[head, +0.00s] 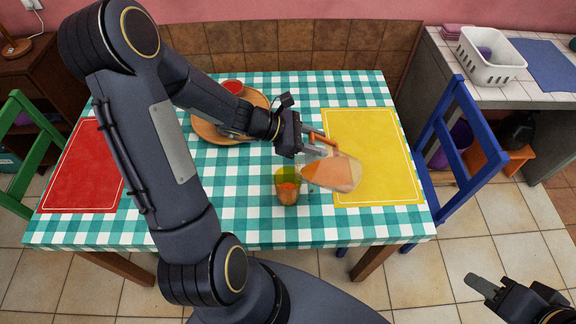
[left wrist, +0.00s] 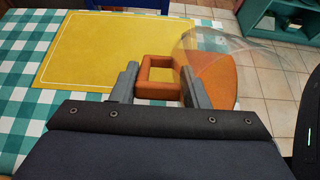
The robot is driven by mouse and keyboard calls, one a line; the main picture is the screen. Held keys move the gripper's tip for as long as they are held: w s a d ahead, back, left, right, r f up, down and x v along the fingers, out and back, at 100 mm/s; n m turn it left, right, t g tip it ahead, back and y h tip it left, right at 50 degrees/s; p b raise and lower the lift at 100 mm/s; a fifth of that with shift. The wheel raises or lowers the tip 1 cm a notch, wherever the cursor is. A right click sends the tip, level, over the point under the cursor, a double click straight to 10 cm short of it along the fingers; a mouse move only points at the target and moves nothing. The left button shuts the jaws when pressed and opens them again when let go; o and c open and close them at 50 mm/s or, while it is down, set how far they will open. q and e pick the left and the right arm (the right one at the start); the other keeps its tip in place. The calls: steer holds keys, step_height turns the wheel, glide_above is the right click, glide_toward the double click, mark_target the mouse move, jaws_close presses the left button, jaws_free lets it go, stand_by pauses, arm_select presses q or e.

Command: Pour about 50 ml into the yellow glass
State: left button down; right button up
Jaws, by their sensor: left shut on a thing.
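The yellow glass (head: 287,188) stands upright on the checked tablecloth, with orange in its lower part. A clear pitcher (head: 335,172) with orange liquid is tilted far over beside it, its mouth end at the glass's rim. I cannot make out a separate falling stream. My left gripper (head: 312,142) is shut on the pitcher's orange handle. The left wrist view shows the handle (left wrist: 158,70) between the fingers of that gripper (left wrist: 161,84), with the clear pitcher wall (left wrist: 225,55) beyond. My right gripper (head: 510,286) is at the lower right, empty, its fingers apart, away from the table.
A round wooden tray (head: 206,130) with a red item (head: 233,86) lies behind my left arm. A yellow mat (head: 385,150) and a red mat (head: 80,175) lie on the table. A blue chair (head: 455,150) stands at right, a green chair (head: 28,115) at left.

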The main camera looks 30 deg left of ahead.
arm_select(q)
steer(key=shift+w+d+f+g+y, duration=0.1)
steer(key=shift+f+g+y, duration=0.05)
steer(key=shift+g+y, duration=0.15)
steer(key=shift+f+y+p, duration=0.1)
steer(key=shift+y+p, duration=0.3)
steer(key=shift+p, duration=0.3)
steer(key=shift+f, duration=0.3)
arm_select(e)
step_height(320, 180, up, 3)
steer(key=shift+f, duration=0.1)
stand_by(0.7)
